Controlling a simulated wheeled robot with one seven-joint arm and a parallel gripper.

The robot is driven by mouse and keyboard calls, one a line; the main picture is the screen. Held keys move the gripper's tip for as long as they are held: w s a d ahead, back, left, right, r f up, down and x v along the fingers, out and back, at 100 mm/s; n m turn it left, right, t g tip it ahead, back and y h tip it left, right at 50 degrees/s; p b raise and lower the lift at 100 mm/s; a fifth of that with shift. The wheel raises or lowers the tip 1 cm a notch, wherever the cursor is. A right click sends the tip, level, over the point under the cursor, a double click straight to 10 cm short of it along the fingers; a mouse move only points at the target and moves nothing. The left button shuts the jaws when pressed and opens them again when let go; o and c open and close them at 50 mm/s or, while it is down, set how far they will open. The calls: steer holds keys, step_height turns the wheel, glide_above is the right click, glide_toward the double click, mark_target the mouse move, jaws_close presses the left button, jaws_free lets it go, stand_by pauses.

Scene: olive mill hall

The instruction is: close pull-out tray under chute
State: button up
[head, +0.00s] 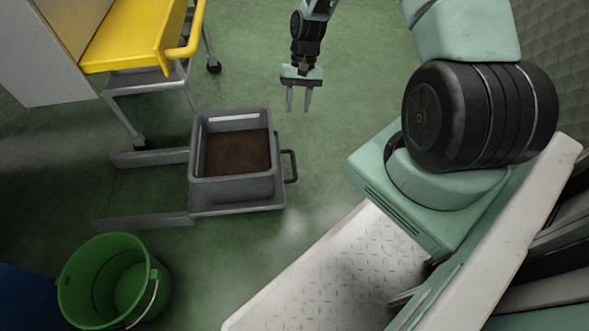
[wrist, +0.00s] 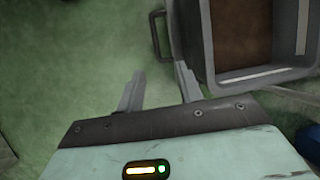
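The pull-out tray (head: 236,208) is a grey sliding base on floor rails, pulled out to the right from under the yellow chute (head: 125,45). On it sits a grey bin with a dark brown bottom. A dark handle (head: 291,166) stands out from the tray's right side. My gripper (head: 299,108) is open and empty, above the floor and beyond the handle toward the top of the picture, apart from it. In the wrist view the handle (wrist: 159,38) and the bin (wrist: 263,72) show at the upper right, past the fingertips (wrist: 160,78).
Two grey rails (head: 145,222) run left from the tray along the floor. A green bucket (head: 112,284) stands at the lower left, near the front rail. The chute's legs stand at the upper left. Green floor right of the handle is clear.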

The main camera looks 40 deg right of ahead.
step_height(320, 180, down, 3)
steer(key=d, duration=0.1)
steer(key=b, duration=1)
glide_toward(293, 163)
steer(key=shift+m, duration=0.3)
steer(key=x, duration=0.8)
steer(key=shift+d, duration=0.15)
jaws_close()
